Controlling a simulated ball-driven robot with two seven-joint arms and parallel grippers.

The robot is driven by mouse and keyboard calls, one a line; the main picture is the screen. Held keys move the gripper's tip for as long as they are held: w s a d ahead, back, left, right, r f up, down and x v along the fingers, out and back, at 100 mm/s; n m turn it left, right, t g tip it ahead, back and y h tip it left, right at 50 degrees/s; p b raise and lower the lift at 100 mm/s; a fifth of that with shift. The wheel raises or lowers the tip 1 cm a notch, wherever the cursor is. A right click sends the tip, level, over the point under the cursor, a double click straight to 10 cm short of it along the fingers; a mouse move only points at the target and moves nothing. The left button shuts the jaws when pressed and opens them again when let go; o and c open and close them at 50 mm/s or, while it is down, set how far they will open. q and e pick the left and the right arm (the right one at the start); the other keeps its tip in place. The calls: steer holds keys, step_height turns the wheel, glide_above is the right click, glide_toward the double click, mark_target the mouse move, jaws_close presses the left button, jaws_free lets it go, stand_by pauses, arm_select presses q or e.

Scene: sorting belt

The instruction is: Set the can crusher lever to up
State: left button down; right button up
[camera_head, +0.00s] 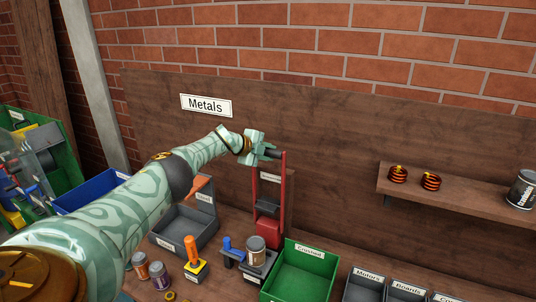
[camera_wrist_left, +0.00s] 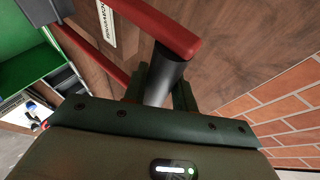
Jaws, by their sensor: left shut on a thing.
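The can crusher (camera_head: 268,231) is red and stands upright against the wooden back board. Its red lever arm (camera_head: 284,175) points upward beside the frame, with a dark handle (camera_head: 273,153) near its top. My left gripper (camera_head: 262,151) reaches the handle from the left and is shut on it. In the left wrist view the dark round handle (camera_wrist_left: 167,75) sits between the two fingers, and the red lever arm (camera_wrist_left: 158,26) crosses above. My right gripper is in neither view.
A green bin (camera_head: 267,292) stands right of the crusher's foot, with a can (camera_head: 256,250) on a small stand beside it. A grey tray (camera_head: 172,241) lies below my left arm. A shelf (camera_head: 450,197) with coils and a can is at the right.

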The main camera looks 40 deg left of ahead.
arm_select(q)
steer(key=shift+w+f+g, duration=0.2)
steer(key=shift+w+g, duration=0.05)
steer(key=shift+g, duration=0.05)
steer(key=c, duration=1.3)
jaws_free()
steer(key=shift+o, duration=0.9)
steer(key=shift+w, duration=0.15)
steer(key=shift+r, duration=0.1)
steer(key=p+v, duration=0.8)
steer(key=v, duration=0.8)
steer(key=shift+s+p, duration=0.2)
steer(key=shift+p, duration=0.2)
